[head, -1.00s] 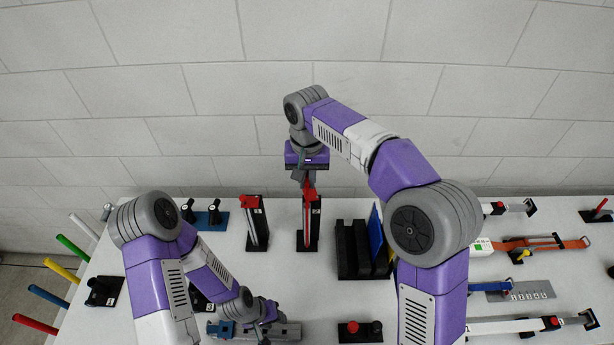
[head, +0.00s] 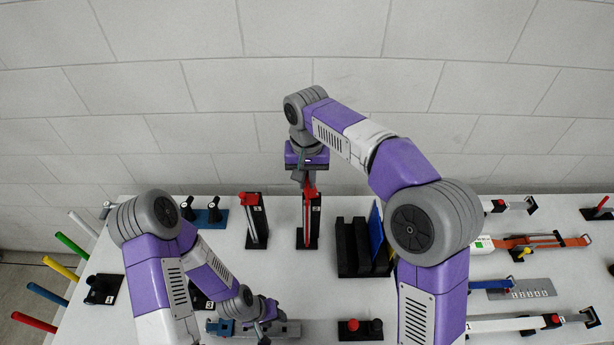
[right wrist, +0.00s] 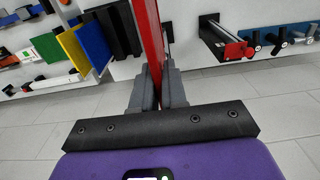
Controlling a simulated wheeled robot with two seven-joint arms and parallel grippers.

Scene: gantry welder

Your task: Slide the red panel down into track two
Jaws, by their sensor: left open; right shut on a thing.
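My right gripper (head: 304,182) is above the table near its back, shut on the red panel (right wrist: 152,40). In the right wrist view the panel shows nearly edge-on, a narrow red strip rising between the fingers. In the head view the red (head: 308,192) shows just under the fingers, in front of a black upright fixture. I cannot tell whether the panel touches it. A black slotted rack (head: 352,262) stands to the right with a blue panel (head: 376,235) in it.
A yellow panel (right wrist: 73,50) and a green panel (right wrist: 48,46) stand beside the blue one. A black fixture with a red top (head: 256,225) is left of my right gripper. My right arm hides part of the rack area.

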